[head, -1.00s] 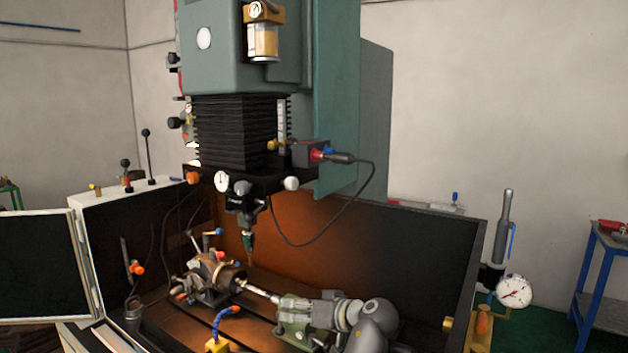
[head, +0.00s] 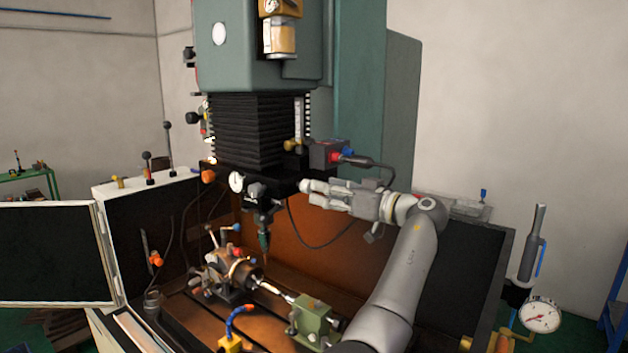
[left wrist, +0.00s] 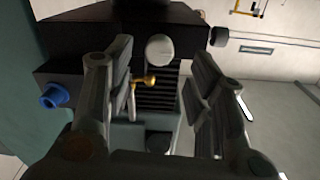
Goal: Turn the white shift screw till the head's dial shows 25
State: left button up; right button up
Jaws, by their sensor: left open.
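The white shift screw (head: 304,186) is a round white knob on the right side of the black head block. It also shows in the left wrist view (left wrist: 160,51), ahead of and between the two fingers. The head's dial (head: 236,181) is a small white-faced gauge on the front of that block; its reading is too small to tell. My left gripper (head: 317,194) is open, its tips close to the screw's right side. It also shows in the left wrist view (left wrist: 160,66), with a wide gap between the fingers. Contact with the screw cannot be told. My right gripper is not in view.
A grey box with red and blue buttons (head: 330,154) and a cable sits just above my left gripper. Below are the spindle tool (head: 264,240), a chuck fixture (head: 228,272) and a green tailstock (head: 314,322). A brass knob (left wrist: 150,80) is near the screw.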

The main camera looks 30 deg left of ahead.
aim_at(304, 186)
pick_arm(q)
jog(key=a, duration=0.1)
jog(key=a+p, duration=0.1)
jog(key=a, duration=0.2)
jog(key=shift+w+a+p, duration=0.25)
jog(key=shift+a+p, duration=0.05)
jog(key=shift+c, duration=0.2)
jog(key=c, duration=1)
